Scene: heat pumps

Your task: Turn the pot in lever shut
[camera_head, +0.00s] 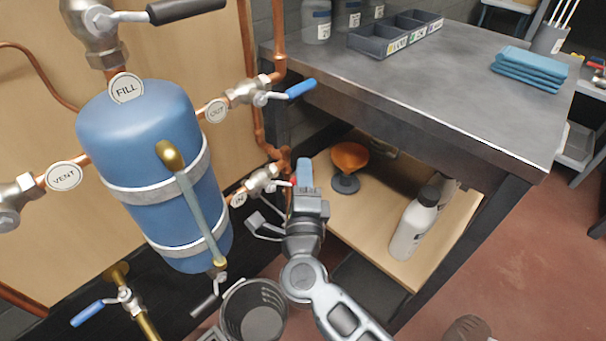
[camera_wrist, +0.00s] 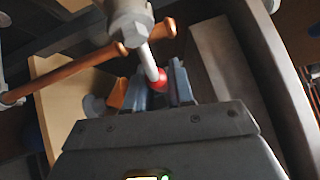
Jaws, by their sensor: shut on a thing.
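The blue pot (camera_head: 150,170) stands upright at the left, with tags reading FILL, VENT, OUT and IN. The in valve (camera_head: 262,180) sits on the copper pipe at the pot's lower right, beside the IN tag (camera_head: 239,199). Its pale metal lever (camera_head: 281,184) runs right toward my gripper (camera_head: 305,172). In the wrist view, the lever (camera_wrist: 150,62) drops from the valve body (camera_wrist: 128,22) and ends in a red part between the fingers of my gripper (camera_wrist: 160,84). My gripper is shut on this lever end; the fingers hide part of it.
The out valve's blue lever (camera_head: 300,88) is above. A workbench (camera_head: 440,75) stands to the right; its lower shelf (camera_head: 345,205) holds an orange funnel (camera_head: 350,156) and a white bottle (camera_head: 412,225). A grey bucket (camera_head: 238,300) stands below the pot, close to my arm.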

